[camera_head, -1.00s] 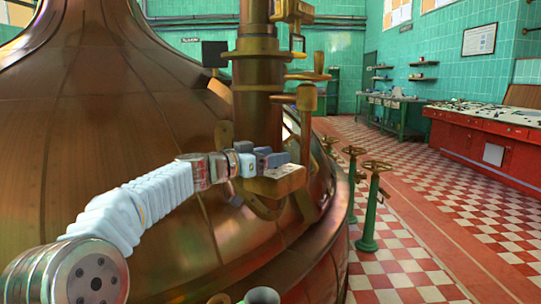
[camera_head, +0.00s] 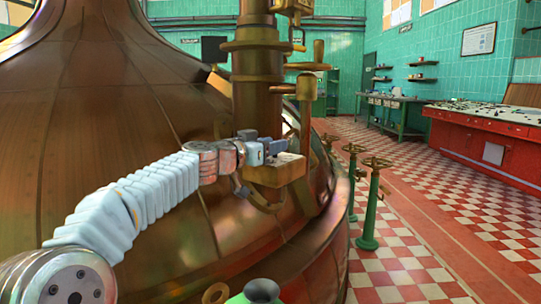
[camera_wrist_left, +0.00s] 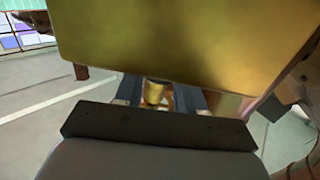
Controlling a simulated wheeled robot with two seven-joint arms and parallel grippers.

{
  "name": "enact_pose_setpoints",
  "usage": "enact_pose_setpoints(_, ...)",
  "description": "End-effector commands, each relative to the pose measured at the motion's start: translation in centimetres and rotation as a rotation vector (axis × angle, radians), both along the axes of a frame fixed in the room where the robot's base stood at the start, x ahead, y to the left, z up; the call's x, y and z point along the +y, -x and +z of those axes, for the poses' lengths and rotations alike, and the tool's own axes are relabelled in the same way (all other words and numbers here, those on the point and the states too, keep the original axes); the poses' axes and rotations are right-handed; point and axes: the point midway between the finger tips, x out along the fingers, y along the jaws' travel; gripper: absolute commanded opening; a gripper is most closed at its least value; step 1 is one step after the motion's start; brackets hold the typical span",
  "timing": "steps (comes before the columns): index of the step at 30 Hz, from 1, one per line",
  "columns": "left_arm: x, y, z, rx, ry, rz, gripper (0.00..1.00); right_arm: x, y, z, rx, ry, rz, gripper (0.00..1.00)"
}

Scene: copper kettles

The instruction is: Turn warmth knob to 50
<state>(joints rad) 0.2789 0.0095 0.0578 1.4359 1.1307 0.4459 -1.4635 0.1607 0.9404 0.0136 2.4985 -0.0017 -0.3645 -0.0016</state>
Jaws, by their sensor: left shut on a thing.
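The brass fitting (camera_head: 272,174) sits on the vertical copper pipe of the kettle, and its panel (camera_wrist_left: 190,40) fills the top of the left wrist view. A small brass knob (camera_wrist_left: 155,91) shows just below that panel, between the two fingers of my left gripper (camera_wrist_left: 160,97). In the head view my left gripper (camera_head: 279,148) reaches the fitting from the left, shut on the knob. The gripper and its fingers hide the knob there. No scale or number for warmth can be read. My right gripper is not in view.
The copper kettle (camera_head: 110,150) fills the left side, close to my arm. Green valve posts (camera_head: 372,205) stand on the checkered floor. A red control desk (camera_head: 490,135) is farther right.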

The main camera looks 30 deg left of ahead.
Motion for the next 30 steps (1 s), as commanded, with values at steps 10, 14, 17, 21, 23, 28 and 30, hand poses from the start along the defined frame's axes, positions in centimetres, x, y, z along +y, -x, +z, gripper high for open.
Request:
enact_pose_setpoints(10,-0.6,-0.1,0.4,0.007,0.002,0.269,0.09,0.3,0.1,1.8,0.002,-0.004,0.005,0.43)
enact_pose_setpoints(14,-0.7,-0.1,0.5,0.007,0.001,0.355,0.09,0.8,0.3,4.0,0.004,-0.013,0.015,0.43)
enact_pose_setpoints(17,-0.8,-0.2,0.4,0.005,0.002,0.409,0.09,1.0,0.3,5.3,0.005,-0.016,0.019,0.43)
enact_pose_setpoints(21,-0.8,-0.2,0.2,0.004,0.003,0.465,0.09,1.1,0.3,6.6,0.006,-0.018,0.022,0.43)
enact_pose_setpoints(23,-0.8,-0.2,0.1,0.002,0.002,0.482,0.09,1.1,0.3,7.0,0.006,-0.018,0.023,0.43)
enact_pose_setpoints(28,-0.8,-0.1,0.0,-0.001,0.0,0.509,0.09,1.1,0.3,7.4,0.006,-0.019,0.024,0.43)
enact_pose_setpoints(30,-0.8,0.0,-0.1,-0.001,-0.001,0.513,0.09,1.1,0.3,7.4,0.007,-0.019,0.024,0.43)
